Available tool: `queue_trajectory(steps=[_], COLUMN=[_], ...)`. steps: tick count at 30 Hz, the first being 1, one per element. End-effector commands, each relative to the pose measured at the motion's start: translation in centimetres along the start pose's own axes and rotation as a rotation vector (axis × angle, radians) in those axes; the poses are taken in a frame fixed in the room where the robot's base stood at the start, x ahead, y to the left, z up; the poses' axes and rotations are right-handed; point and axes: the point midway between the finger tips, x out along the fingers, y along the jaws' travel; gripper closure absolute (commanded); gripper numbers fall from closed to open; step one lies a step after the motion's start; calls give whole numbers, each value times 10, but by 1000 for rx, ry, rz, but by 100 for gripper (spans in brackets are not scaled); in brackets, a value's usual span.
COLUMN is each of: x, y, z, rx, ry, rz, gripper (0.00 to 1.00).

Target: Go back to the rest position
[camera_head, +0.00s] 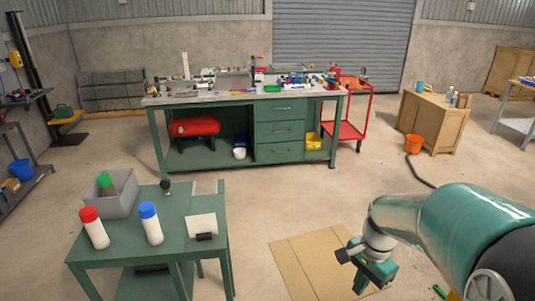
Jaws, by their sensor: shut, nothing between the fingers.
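My arm reaches in from the lower right, teal with a pale wrist. My gripper (362,272) is at its end, low in the picture, above the cardboard sheet on the floor. It is shut and holds nothing; its fingers are small and partly hard to make out. It is apart from the green table at left and everything on it. A red tank (195,126) lies on the lower shelf of the green workbench (161,142), far behind my gripper.
The green table (128,250) bears a red-capped bottle (94,231), a blue-capped bottle (151,226), a grey bin (117,207) and a white card (201,224). A cardboard sheet (303,266) lies on the floor. An orange bucket (413,144) stands behind a dark hose (419,176). Mid-floor is clear.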

Motion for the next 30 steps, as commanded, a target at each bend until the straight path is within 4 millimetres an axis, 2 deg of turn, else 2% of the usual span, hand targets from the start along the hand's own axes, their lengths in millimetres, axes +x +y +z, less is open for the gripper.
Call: queue_trajectory(steps=[1,6,15,22,30], x=[-14,-52,-102,-123,-126], y=[1,9,35,56,62], z=[9,39,89,118,125], rx=[-66,-307,-718,-964,-1034], ry=[24,118,348,530,582], rz=[-35,-121,-210,-213,-202], gripper=[100,100,100,100,100])
